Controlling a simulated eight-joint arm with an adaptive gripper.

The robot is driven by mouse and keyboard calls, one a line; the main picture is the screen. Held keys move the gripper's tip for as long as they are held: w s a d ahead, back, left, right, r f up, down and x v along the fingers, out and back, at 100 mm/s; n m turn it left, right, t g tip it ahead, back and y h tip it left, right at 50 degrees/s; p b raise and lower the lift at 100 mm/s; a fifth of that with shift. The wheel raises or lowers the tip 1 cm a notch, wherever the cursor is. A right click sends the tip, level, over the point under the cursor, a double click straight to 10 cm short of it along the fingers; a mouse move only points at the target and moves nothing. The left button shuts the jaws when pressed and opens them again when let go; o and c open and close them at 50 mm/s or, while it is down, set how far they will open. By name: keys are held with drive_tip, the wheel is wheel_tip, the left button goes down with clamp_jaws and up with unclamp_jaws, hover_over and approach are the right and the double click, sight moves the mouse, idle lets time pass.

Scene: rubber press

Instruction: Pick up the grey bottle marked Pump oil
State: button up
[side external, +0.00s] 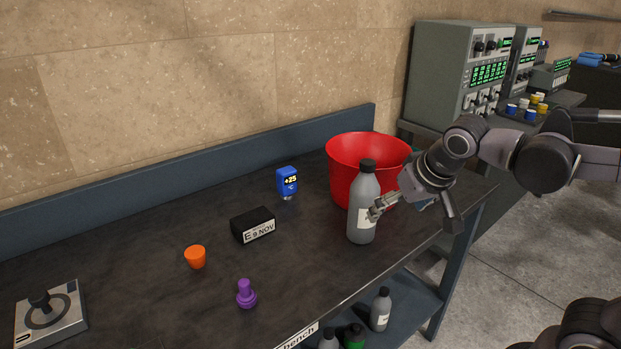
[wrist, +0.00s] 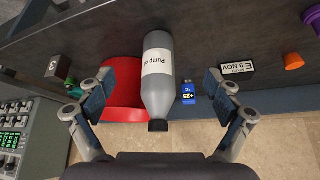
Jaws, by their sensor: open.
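The grey bottle (side external: 362,207) with a black cap and a white label stands upright on the dark bench near its front right part. In the wrist view the bottle (wrist: 158,95) shows the label "Pump oil", and it lies between the two open fingers. My gripper (side external: 376,208) is at the bottle's right side in the side external view. In the wrist view my gripper (wrist: 163,92) is open, with a gap on each side of the bottle. Contact with the bottle cannot be seen.
A red bucket (side external: 352,150) stands close behind the bottle. A blue +25 device (side external: 287,182), a black "E 9 NOV" block (side external: 253,225), an orange cup (side external: 195,257) and a purple knob-shaped piece (side external: 246,294) are to the left. A joystick box (side external: 48,318) is far left.

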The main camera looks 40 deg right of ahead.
sight(365, 194)
drive_tip(key=w+r+m+g+h, duration=0.1)
drive_tip(key=w+r+m+h, duration=0.3)
drive_tip(key=w, duration=0.4)
drive_tip(key=shift+m+y, duration=0.6)
drive_tip(key=shift+m, duration=0.1)
drive_tip(key=x, duration=1)
drive_tip(key=shift+d+f, duration=0.1)
drive_tip(key=c, duration=1.9)
drive_tip(key=shift+o, duration=0.2)
